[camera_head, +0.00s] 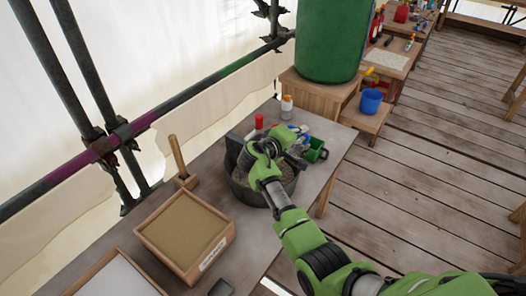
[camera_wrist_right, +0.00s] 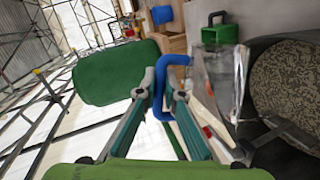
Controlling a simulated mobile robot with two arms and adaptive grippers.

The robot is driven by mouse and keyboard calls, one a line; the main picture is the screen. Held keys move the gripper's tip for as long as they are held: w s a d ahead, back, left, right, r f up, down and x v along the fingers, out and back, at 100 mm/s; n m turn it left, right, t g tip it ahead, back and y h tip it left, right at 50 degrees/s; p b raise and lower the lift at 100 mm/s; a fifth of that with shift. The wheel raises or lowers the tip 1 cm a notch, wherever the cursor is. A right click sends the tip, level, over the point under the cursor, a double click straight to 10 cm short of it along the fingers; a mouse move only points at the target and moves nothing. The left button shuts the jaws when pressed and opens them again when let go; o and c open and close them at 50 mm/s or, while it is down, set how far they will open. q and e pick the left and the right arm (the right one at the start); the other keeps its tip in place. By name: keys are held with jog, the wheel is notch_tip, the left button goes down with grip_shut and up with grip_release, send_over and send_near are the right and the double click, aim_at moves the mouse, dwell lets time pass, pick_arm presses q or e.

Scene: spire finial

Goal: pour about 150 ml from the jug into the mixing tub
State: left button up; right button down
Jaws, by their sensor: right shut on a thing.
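The jug (camera_wrist_right: 220,80) is clear with a blue handle (camera_wrist_right: 163,82). My right gripper (camera_wrist_right: 158,90) is shut on that handle in the wrist view. The dark mixing tub (camera_head: 240,190) stands on the workbench in the head view, with grey grainy stuff in it. My right gripper (camera_head: 292,158) is above the tub's far right side, and my forearm hides part of the tub. In the wrist view the tub's speckled contents (camera_wrist_right: 288,80) lie beside the jug. The jug's fill and exact tilt are unclear. My left gripper is out of view.
A wooden tray of sand (camera_head: 185,228) and a wooden-handled tool (camera_head: 178,158) are left of the tub. A red can (camera_head: 259,121), a white bottle (camera_head: 287,107) and a green container (camera_head: 317,150) stand behind it. A green barrel (camera_head: 332,40) is beyond the bench.

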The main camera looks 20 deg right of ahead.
aim_at(309, 146)
jog(key=shift+a+r, duration=0.1)
jog(key=shift+s+d, duration=0.15)
jog(key=shift+d, duration=0.1)
jog(key=f, duration=0.1)
jog(key=s+d+f+m+y, duration=0.1)
jog(key=f+m, duration=0.1)
jog(key=shift+s+d+f+t+y+p, duration=0.1)
jog(key=shift+s+d+t+y+p, duration=0.1)
jog(key=shift+d+t+y+p, duration=0.15)
jog(key=shift+s+d+m, duration=0.15)
jog(key=shift+d+m, duration=0.15)
jog(key=shift+m, duration=0.2)
jog(key=shift+s+d+f+m+t+y+b, duration=0.15)
jog(key=shift+d+f+m+y+b, duration=0.15)
jog(key=shift+f, duration=0.25)
jog(key=shift+s+d+f+m+t+y+b, duration=0.15)
jog(key=shift+f+m+y+b, duration=0.1)
jog(key=shift+f+m+y, duration=0.25)
